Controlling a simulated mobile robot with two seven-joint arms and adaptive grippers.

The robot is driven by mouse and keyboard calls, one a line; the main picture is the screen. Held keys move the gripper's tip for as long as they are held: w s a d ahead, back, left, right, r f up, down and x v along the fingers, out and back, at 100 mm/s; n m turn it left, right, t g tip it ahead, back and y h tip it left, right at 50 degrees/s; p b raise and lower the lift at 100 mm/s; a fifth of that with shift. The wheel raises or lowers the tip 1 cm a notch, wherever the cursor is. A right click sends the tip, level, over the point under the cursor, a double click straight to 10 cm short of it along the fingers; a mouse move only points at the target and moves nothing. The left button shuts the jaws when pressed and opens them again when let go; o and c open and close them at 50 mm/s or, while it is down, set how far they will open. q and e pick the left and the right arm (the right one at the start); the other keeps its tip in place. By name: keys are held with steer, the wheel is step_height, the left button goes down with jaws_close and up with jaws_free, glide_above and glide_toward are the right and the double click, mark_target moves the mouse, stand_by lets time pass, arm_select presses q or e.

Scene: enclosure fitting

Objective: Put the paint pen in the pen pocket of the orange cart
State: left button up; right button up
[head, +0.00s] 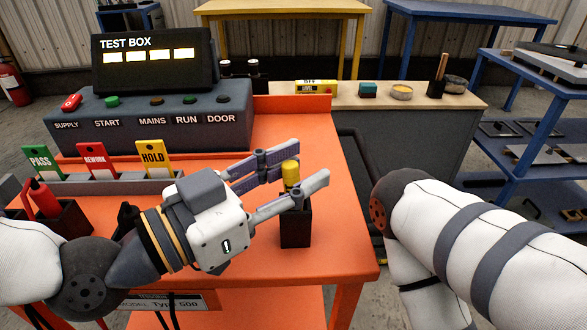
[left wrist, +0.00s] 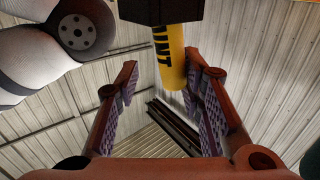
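The yellow paint pen (head: 291,175) stands upright in the black pen pocket (head: 296,228) near the front right of the orange cart (head: 345,215). My left gripper (head: 311,163) reaches in from the left, its fingers parted on either side of the pen's upper part. In the left wrist view the pen (left wrist: 171,62) comes out of the dark pocket (left wrist: 160,11), with part of its lettering showing. There the left gripper's fingers are open, with a gap to the pen, which is nearer the right-hand finger. The pen's lower part is hidden in the pocket. My right gripper is out of view.
The test box (head: 150,110) stands at the cart's back left. Green, red and yellow tags (head: 95,158) stand in a grey holder before it. A red-handled tool (head: 45,195) sits in a black holder at left. A wooden-topped bench (head: 425,95) is behind. My right arm is at right.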

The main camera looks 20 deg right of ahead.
arm_select(q)
steer(key=shift+a, duration=0.1)
steer(key=v, duration=1.1)
steer(key=shift+s+a+b, duration=0.15)
steer(key=shift+a+b, duration=0.15)
steer(key=shift+a, duration=0.1)
